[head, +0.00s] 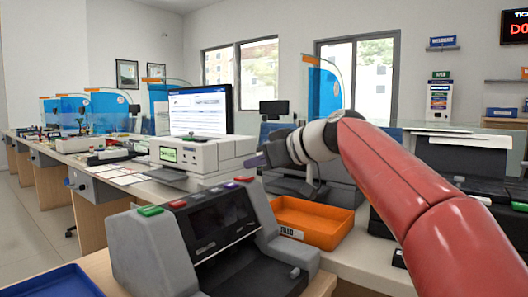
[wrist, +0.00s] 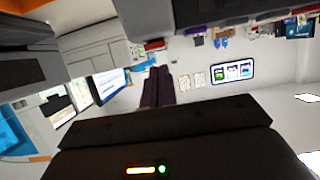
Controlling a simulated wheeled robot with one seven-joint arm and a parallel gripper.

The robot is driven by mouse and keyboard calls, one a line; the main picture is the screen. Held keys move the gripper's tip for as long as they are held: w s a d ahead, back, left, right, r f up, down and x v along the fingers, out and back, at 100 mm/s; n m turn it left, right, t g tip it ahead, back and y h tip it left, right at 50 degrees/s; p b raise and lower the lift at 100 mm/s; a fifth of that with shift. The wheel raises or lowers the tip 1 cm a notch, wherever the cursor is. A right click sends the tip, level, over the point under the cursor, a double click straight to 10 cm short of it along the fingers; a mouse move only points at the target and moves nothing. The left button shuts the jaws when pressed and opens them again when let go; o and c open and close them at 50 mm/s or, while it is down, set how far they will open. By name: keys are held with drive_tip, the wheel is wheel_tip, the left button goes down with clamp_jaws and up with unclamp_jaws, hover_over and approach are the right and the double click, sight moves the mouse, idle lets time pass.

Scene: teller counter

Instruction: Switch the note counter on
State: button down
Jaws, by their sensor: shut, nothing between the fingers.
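A grey machine (head: 205,240) stands in the near foreground of the head view. No label tells which is the note counter. My gripper (head: 257,160) is shut and empty, in the air above and behind the grey machine. Its dark fingers (wrist: 158,88) lie together in the wrist view.
An orange tray (head: 318,243) sits right of the grey machine, below my arm. A monitor (head: 200,108) stands behind the white machine. A blue tray (head: 50,284) lies at the lower left. Dark equipment (head: 465,160) fills the right side.

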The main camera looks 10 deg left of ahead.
sight(251, 178)
drive_tip(key=shift+f, duration=0.75)
drive_tip(key=shift+d+f+b, duration=0.1)
drive_tip(key=shift+b, duration=0.2)
drive_tip(key=f+b, duration=0.1)
drive_tip(key=b, duration=0.3)
drive_tip(key=shift+s+d+f+y, duration=0.1)
drive_tip(key=shift+f+y, duration=0.2)
drive_tip(key=shift+r+p, duration=0.7)
drive_tip(key=shift+r, duration=0.1)
drive_tip(key=r+v, duration=0.1)
drive_tip(key=v, duration=1)
